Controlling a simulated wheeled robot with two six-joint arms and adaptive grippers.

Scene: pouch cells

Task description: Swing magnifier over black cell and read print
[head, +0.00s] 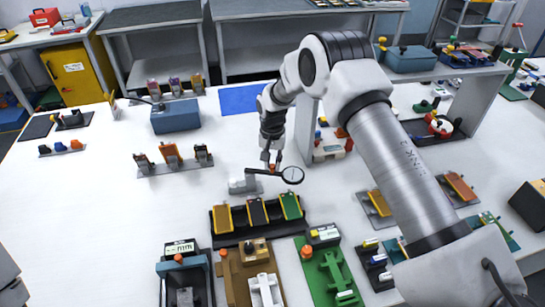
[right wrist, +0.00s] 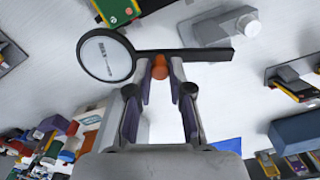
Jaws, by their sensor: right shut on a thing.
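The magnifier has a round black-rimmed lens (head: 292,175) on a dark swing arm (head: 262,172), which comes off a grey stand (head: 241,187). My right gripper (head: 270,163) is shut on the orange knob of the swing arm; in the right wrist view the knob (right wrist: 160,67) sits between the fingertips. The black cell (head: 257,212) lies in a dark tray (head: 228,239), between a yellow cell (head: 222,218) and a green cell (head: 290,206). In the head view the lens is behind the green cell, not over the black one. My left gripper is not in view.
Fixtures stand close in front of the tray, including a green one (head: 328,275) and a brown one (head: 233,277). A rack of cells (head: 171,157) and a blue-grey box (head: 175,117) stand to the left. The white table is clear around the stand's left side.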

